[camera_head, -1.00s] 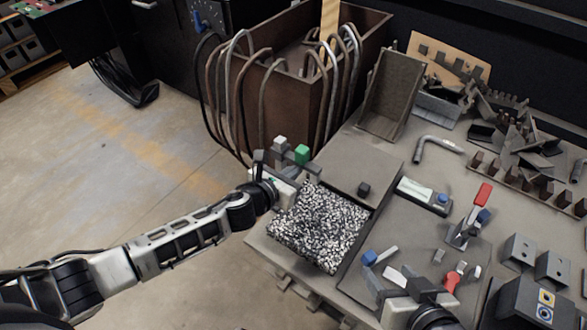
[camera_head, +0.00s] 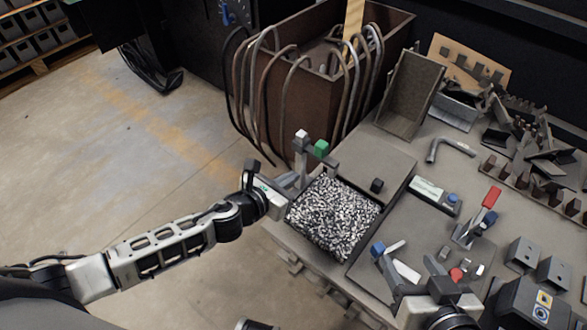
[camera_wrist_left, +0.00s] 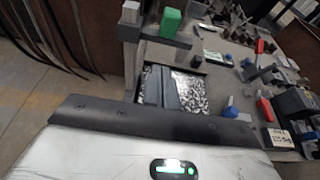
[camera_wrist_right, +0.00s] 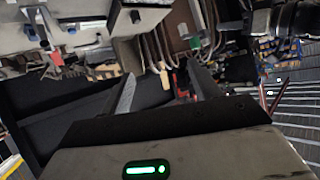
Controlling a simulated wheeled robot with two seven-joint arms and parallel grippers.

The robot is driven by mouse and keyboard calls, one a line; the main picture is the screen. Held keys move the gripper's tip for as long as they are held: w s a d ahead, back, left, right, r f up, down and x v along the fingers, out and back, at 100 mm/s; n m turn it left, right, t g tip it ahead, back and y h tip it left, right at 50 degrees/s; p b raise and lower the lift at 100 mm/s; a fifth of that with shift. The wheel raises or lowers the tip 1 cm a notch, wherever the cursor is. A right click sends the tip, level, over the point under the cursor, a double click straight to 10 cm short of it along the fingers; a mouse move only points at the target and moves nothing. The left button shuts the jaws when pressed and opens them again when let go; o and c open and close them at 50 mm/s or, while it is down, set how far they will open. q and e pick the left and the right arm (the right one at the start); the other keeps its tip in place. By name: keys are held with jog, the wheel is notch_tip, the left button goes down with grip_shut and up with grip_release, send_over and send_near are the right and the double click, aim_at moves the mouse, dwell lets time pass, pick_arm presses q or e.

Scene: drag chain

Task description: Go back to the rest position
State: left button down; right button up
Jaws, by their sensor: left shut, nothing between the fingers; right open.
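My left gripper (camera_head: 289,184) is at the left edge of the table, beside a grey post fixture with a green block (camera_head: 321,149) on it. Its fingers are together and empty in the left wrist view (camera_wrist_left: 172,88). A tray area filled with black and white granules (camera_head: 335,218) lies just right of it. My right gripper (camera_head: 440,275) is low in the head view, over the front right of the table, near a red-tipped part. In the right wrist view its two fingers (camera_wrist_right: 162,85) are spread with nothing between them.
A rusty bin (camera_head: 310,85) with several bent hoses hanging over its side stands behind the table. A red-handled clamp (camera_head: 489,198), a blue-tipped clamp (camera_head: 378,250), and grey blocks (camera_head: 522,252) crowd the right side. The floor (camera_head: 130,180) at left is clear.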

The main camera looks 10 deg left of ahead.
pick_arm(q)
jog(key=shift+s+a, duration=0.1)
jog(key=shift+s, duration=0.05)
pick_arm(e)
jog(key=shift+r, duration=0.25)
pick_arm(q)
jog(key=s+r+m+g+y+p, duration=0.1)
jog(key=s+r+m+p, duration=0.4)
jog(key=m, duration=1.1)
jog(key=s+a+r+m+y+p, duration=0.1)
jog(key=s+r+m+p, duration=0.4)
jog(key=s+m, duration=0.7)
jog(key=r+m, duration=0.2)
jog(key=m, duration=0.3)
jog(key=shift+s+a+g, duration=0.15)
jog(key=shift+s+g, duration=0.1)
jog(key=shift+g, duration=0.15)
pick_arm(e)
jog(key=r, duration=0.2)
jog(key=r+g, duration=0.1)
jog(key=r, duration=0.1)
jog(key=shift+d, duration=0.3)
